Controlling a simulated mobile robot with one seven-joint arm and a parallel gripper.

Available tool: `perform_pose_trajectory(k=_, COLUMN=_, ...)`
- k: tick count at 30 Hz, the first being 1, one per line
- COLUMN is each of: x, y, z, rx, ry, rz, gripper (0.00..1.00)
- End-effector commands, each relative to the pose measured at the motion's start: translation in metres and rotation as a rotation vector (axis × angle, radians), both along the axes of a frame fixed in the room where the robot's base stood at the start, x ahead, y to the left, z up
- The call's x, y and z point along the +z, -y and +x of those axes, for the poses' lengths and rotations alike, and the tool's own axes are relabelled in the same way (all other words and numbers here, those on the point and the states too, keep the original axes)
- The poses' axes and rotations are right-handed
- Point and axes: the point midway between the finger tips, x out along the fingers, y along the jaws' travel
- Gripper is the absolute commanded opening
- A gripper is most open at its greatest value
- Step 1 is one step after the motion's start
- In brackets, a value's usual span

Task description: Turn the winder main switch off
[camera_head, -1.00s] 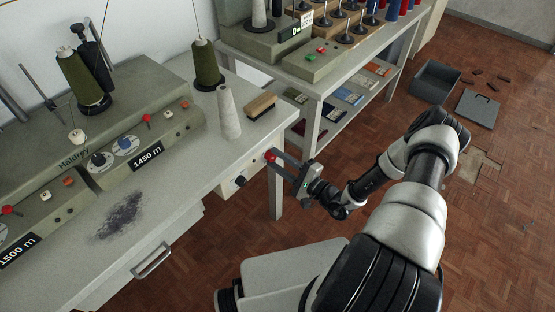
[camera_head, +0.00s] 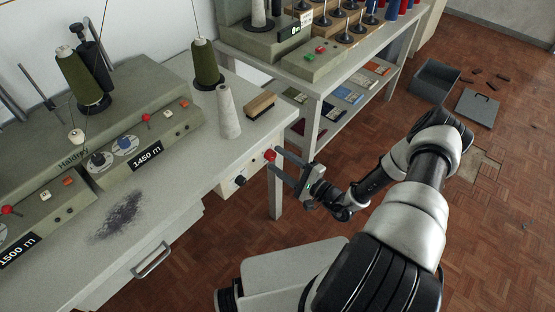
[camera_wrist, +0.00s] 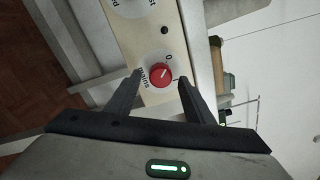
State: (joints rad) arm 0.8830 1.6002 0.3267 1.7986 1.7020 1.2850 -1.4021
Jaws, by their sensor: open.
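The winder main switch is a red round knob (camera_wrist: 160,75) on a cream panel marked "mains", with a "0" beside it and a short mark at its right. A small pale mark shows on the knob, but I cannot be sure which position it points to. In the head view the red knob (camera_head: 269,155) is on the front panel under the right end of the winder bench. My gripper (camera_head: 276,160) is just off the panel in front of the knob. In the wrist view its two dark fingers are open, one on each side of the knob, with nothing held.
A second, dark knob (camera_head: 240,181) is on the same panel. The bench top (camera_head: 190,170) carries a grey cone (camera_head: 228,112), a brush (camera_head: 261,105) and the winder (camera_head: 130,100). A shelved table (camera_head: 312,125) stands behind.

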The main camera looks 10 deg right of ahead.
Motion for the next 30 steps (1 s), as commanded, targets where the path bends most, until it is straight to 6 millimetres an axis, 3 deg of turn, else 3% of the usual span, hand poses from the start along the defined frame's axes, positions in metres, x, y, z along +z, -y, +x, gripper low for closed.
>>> perform_pose_trajectory(k=18, x=-0.002, y=0.082, z=-0.112, rx=-0.004, ry=-0.001, rz=-0.001, gripper=0.48)
perform_pose_trajectory(k=24, x=-0.003, y=0.094, z=-0.129, rx=-0.002, ry=-0.001, rz=0.0, gripper=0.48)
perform_pose_trajectory(k=30, x=-0.003, y=0.096, z=-0.133, rx=-0.001, ry=0.0, rz=0.0, gripper=0.48)
